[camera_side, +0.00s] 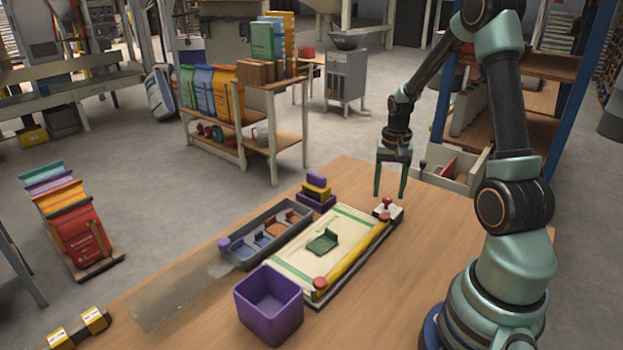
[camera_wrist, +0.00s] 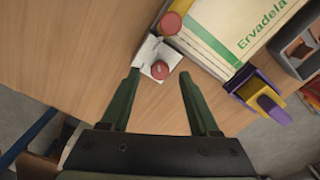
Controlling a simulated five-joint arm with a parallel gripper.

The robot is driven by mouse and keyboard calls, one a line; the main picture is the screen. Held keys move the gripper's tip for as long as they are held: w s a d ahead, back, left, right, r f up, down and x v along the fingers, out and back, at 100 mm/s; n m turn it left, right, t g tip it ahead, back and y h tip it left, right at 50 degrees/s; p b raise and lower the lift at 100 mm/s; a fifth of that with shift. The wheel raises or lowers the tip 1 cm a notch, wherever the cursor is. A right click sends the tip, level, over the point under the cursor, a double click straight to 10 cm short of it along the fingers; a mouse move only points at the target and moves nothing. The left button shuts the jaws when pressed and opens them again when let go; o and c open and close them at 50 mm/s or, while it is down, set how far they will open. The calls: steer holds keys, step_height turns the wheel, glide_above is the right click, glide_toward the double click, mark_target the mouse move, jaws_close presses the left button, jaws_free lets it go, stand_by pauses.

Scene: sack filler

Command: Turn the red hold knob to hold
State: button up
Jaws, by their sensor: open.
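A red knob (camera_side: 387,202) stands on a small white plate (camera_side: 397,213) at the far right corner of a cream sack (camera_side: 290,262). In the wrist view the red knob (camera_wrist: 160,69) sits on the white plate (camera_wrist: 148,51), between my fingertips in the picture. My gripper (camera_side: 390,193) points down, open and empty, just above the knob; it also shows in the wrist view (camera_wrist: 159,75). I cannot tell exactly how far above the knob the tips are. Nothing hides the knob's top in the wrist view. Any marking on the plate is too small to read.
A yellow bar (camera_side: 352,256) runs along the sack's right edge, with a red cap (camera_side: 320,283) at its near end. A grey tray (camera_side: 238,262), a purple bin (camera_side: 268,311) and a purple-yellow stamp-like block (camera_side: 316,192) stand left of it. The table (camera_side: 425,240) is clear to the right.

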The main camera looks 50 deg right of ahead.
mark_target(388, 198)
step_height(388, 198, up, 11)
steer(key=shift+f, duration=0.15)
stand_by(0.4)
